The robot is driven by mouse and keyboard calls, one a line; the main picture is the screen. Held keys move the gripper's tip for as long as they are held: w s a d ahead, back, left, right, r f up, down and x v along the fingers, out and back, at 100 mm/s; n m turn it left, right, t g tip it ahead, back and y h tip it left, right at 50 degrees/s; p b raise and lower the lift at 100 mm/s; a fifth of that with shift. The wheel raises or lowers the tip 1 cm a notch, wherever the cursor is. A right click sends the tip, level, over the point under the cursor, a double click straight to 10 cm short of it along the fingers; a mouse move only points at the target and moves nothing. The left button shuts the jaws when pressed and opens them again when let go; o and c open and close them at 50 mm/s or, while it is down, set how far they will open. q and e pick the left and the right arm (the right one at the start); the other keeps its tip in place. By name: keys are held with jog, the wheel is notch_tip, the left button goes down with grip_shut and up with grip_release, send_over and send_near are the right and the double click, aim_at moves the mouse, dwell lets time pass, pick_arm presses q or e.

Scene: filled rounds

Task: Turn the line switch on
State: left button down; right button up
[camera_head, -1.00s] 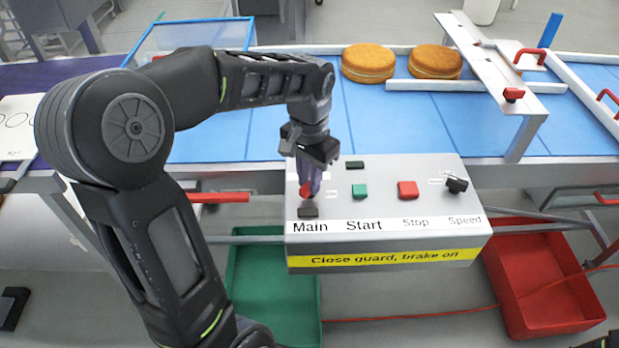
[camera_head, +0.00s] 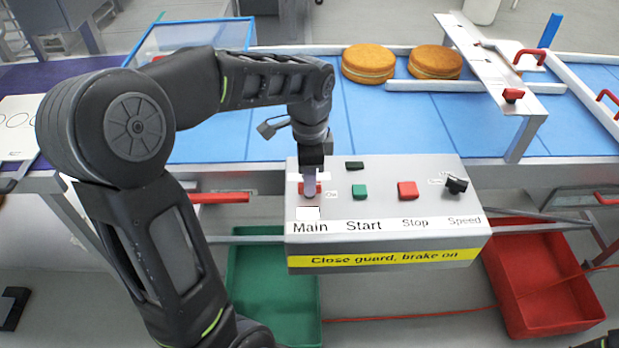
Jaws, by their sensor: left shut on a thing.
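The control box (camera_head: 375,218) stands in front of the conveyor, with labels Main, Start, Stop and Speed. The red Main switch (camera_head: 319,189) is at its left end, largely hidden by my gripper. My left gripper (camera_head: 310,192) points down from above and is shut on this switch. A small square window (camera_head: 308,213) just above the word Main shows white. To the right are a green Start button (camera_head: 360,192), a red Stop button (camera_head: 407,190) and a black Speed knob (camera_head: 456,184).
Two round cakes (camera_head: 368,63) lie on the blue belt (camera_head: 400,120) behind the box. A metal guard bridge (camera_head: 490,60) with red handles crosses the belt at right. A green crate (camera_head: 250,270) and a red crate (camera_head: 540,285) stand below.

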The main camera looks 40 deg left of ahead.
pick_arm(q)
jog(key=shift+m, duration=0.3)
jog(key=c, duration=1.3)
grip_release()
jog(key=shift+r+b, duration=0.35)
jog(key=shift+r, duration=3.6)
